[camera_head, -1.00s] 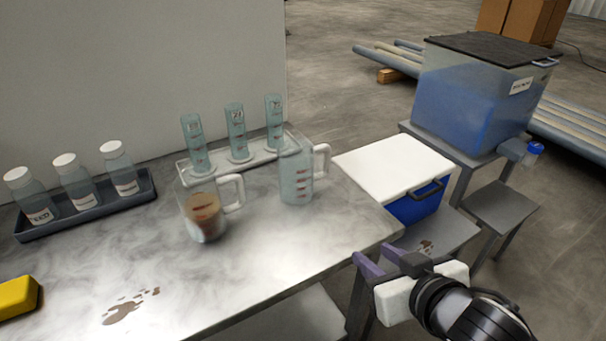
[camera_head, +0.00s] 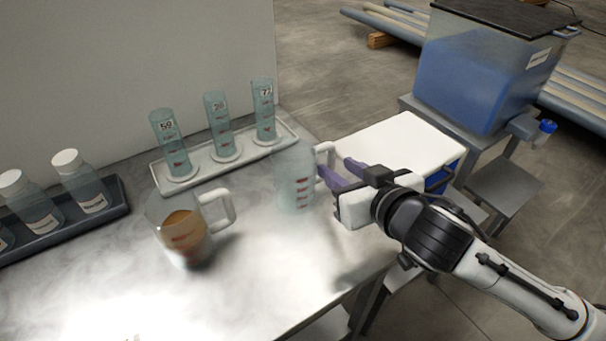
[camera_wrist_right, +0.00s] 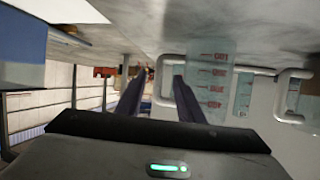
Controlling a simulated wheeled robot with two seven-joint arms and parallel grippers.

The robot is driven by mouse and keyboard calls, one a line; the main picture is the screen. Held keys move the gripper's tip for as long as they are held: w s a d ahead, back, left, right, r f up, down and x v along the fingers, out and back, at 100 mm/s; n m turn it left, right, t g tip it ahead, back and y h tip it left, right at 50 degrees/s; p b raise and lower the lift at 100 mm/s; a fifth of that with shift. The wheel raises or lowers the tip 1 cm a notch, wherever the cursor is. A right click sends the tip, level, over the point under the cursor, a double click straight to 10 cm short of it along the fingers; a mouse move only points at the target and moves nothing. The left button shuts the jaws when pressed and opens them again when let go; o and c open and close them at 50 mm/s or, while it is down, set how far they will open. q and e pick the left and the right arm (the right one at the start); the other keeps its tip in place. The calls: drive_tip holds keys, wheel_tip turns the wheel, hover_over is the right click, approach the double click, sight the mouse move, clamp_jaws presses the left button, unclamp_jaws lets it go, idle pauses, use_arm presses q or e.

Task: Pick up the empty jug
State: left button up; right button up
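The empty jug (camera_head: 294,182), clear with red markings, stands upright on the metal bench, its white handle (camera_head: 325,153) to the right. My right gripper (camera_head: 343,172) is open beside the handle, its purple fingers pointing at the jug. In the right wrist view the jug (camera_wrist_right: 208,88) is ahead, and its handle (camera_wrist_right: 163,82) shows in the gap between the fingertips (camera_wrist_right: 157,88). I cannot tell if they touch it. A second jug (camera_head: 184,235) with brown liquid stands to the left. My left gripper is not in view.
Several cylinders stand in a white tray (camera_head: 198,167) behind the jugs. A dark rack (camera_head: 60,227) of bottles is at the left. Right of the bench are a white-lidded blue cooler (camera_head: 400,145) and a blue tank (camera_head: 478,85). The front of the bench is clear.

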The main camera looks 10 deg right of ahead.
sight(332, 164)
drive_tip(key=x, duration=0.5)
clamp_jaws()
